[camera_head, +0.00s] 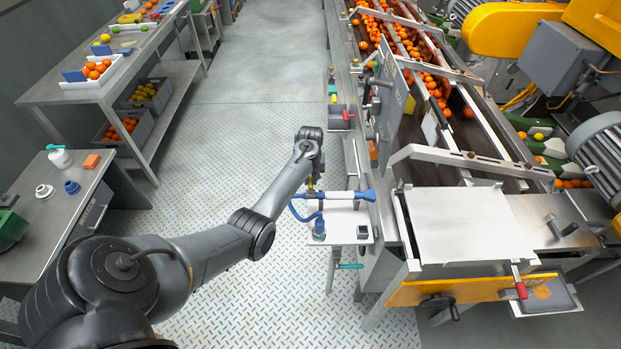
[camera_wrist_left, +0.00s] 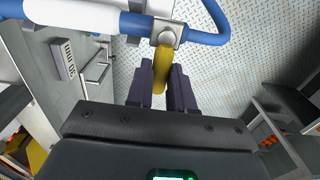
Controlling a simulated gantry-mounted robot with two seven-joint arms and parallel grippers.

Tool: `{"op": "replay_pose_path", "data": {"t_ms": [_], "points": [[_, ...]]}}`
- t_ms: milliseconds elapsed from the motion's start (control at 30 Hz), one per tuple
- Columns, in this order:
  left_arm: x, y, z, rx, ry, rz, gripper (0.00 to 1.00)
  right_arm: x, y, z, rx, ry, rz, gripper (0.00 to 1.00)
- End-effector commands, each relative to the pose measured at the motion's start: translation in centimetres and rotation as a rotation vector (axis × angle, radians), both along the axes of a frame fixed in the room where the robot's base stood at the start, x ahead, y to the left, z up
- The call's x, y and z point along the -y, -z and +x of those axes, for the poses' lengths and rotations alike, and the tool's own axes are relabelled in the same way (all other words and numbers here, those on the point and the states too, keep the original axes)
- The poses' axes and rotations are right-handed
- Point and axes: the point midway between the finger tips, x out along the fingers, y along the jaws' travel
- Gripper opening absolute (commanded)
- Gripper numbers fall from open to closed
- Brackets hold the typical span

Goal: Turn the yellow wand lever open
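The wand is a white tube (camera_head: 335,197) with blue ends and a blue hose, lying across a small white side table (camera_head: 345,230) in the head view. Its yellow lever (camera_wrist_left: 161,68) hangs from a metal valve body (camera_wrist_left: 166,36) in the left wrist view. My left gripper (camera_wrist_left: 161,85) has its two dark fingers on either side of the lever, close against it, and appears shut on it. In the head view my left gripper (camera_head: 312,184) is small and partly hidden at the wand's left part. My right gripper is not in view.
The conveyor with oranges (camera_head: 400,40) and the machine with a pale flat cover (camera_head: 455,225) stand right of the wand. A grey workbench (camera_head: 60,195) with a white bottle (camera_head: 60,157) is at left. Open plate floor (camera_head: 250,110) lies between.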

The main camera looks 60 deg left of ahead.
Motion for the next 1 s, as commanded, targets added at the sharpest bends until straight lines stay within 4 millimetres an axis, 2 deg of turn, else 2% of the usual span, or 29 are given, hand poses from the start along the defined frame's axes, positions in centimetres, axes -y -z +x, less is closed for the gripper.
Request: {"op": "replay_pose_path", "data": {"t_ms": [33,133,567,1000], "points": [[0.0,0.0,0.0,0.0,0.0,0.0,0.14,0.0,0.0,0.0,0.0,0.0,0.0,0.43],[0.0,0.0,0.0,0.0,0.0,0.0,0.0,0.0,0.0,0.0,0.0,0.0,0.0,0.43],[-0.1,-0.2,-0.2,-0.001,-0.062,-0.002,0.0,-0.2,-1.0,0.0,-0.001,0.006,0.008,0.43],[-0.4,-0.4,-1.4,-0.002,-0.407,-0.002,0.0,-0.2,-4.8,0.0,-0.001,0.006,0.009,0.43]]}}
